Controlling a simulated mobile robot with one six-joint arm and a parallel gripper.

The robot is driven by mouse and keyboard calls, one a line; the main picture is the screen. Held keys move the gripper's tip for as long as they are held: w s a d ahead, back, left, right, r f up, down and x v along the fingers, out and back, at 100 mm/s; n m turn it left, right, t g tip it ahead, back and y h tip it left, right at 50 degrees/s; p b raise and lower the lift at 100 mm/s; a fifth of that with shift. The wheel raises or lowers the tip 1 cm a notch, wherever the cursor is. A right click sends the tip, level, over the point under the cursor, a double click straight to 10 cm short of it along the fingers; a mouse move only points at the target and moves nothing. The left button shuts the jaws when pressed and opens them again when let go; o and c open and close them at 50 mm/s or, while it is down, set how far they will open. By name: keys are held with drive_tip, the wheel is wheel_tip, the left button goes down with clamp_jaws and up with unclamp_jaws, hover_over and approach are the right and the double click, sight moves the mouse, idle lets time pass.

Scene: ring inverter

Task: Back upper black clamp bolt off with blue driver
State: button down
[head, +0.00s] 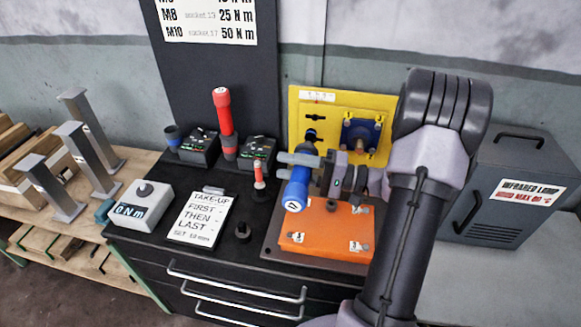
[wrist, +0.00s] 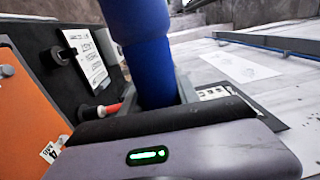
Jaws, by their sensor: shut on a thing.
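My gripper (head: 290,166) is shut on the blue driver (head: 296,190) in front of the yellow panel. The driver's numbered butt end faces the head camera, and its far end points toward the panel. In the wrist view the blue driver (wrist: 152,70) stands between the jaws. A small black fitting (head: 316,117) shows high on the left of the yellow panel (head: 345,98). A larger black piece (head: 311,135) shows just beyond the driver. I cannot tell whether either is the upper clamp bolt, or whether the driver touches it. My wrist hides part of the panel's lower area.
A blue square flange (head: 361,135) sits on the panel's right. An orange block (head: 325,232) lies below my gripper. A red-handled driver (head: 224,112) stands left, near a smaller red-tipped tool (head: 259,176). A grey lamp box (head: 515,185) stands right.

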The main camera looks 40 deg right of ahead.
drive_tip(key=shift+w+f+b, duration=0.1)
drive_tip(key=shift+b, duration=0.45)
drive_tip(key=w+d+b, duration=0.2)
drive_tip(key=w+d, duration=0.2)
drive_tip(key=shift+d, duration=0.4)
drive_tip(key=shift+w+d+r+b, duration=0.2)
drive_tip(key=shift+w+d+b, duration=0.1)
drive_tip(key=shift+w+d, duration=0.35)
idle(1.7)
drive_tip(key=shift+s, duration=0.15)
drive_tip(key=shift+s+a+f+b, duration=0.1)
drive_tip(key=shift+s+a+b, duration=0.3)
drive_tip(key=shift+s+a, duration=0.5)
drive_tip(key=shift+s+a+b, duration=0.35)
drive_tip(key=shift+s+a, duration=0.3)
drive_tip(key=shift+a, duration=0.3)
